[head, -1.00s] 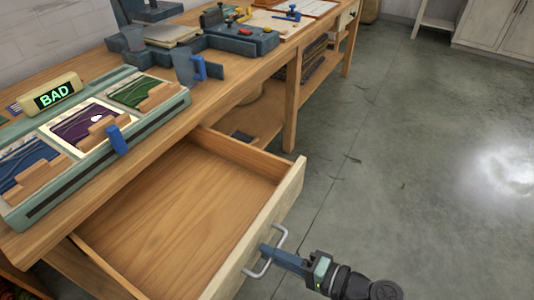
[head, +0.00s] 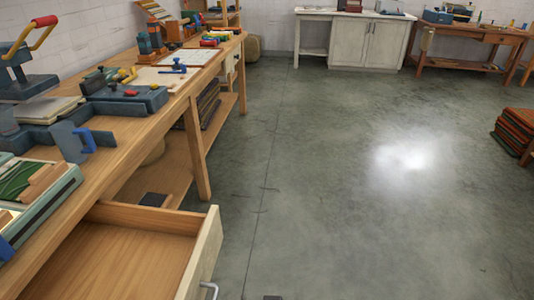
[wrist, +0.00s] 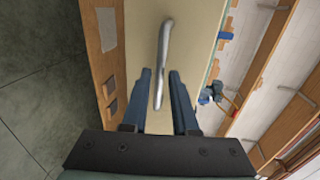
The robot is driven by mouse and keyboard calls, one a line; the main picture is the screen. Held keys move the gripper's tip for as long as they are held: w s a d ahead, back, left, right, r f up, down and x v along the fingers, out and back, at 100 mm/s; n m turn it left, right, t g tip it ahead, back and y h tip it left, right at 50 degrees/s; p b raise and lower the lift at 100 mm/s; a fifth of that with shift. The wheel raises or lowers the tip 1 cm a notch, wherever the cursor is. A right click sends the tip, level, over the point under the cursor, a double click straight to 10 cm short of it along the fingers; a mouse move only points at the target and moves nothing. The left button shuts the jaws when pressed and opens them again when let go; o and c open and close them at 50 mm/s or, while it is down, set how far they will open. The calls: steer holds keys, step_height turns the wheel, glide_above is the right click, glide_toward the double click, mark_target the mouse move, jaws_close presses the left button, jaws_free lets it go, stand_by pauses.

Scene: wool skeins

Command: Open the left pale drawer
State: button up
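The pale-fronted drawer (head: 207,252) stands pulled out of the wooden bench at the lower left of the head view, its bare wooden inside showing. Its metal handle (head: 211,290) is cut off by the bottom edge. In the wrist view, the pale drawer front (wrist: 138,35) lies ahead with the handle (wrist: 165,45) standing across it. My gripper (wrist: 160,72) is open, its two blue fingers on either side of the handle's near end, with gaps visible on both sides. The fingers are not identifiable in the head view.
The bench (head: 150,125) carries a blue-handled jug (head: 72,142), a press with a red-and-yellow handle (head: 30,35) and several tools. Open concrete floor (head: 330,200) lies to the right. A pale cabinet (head: 352,42) stands at the back, and stacked coloured cloth (head: 514,130) at far right.

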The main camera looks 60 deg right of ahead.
steer(key=v, duration=1)
steer(key=shift+p, duration=0.45)
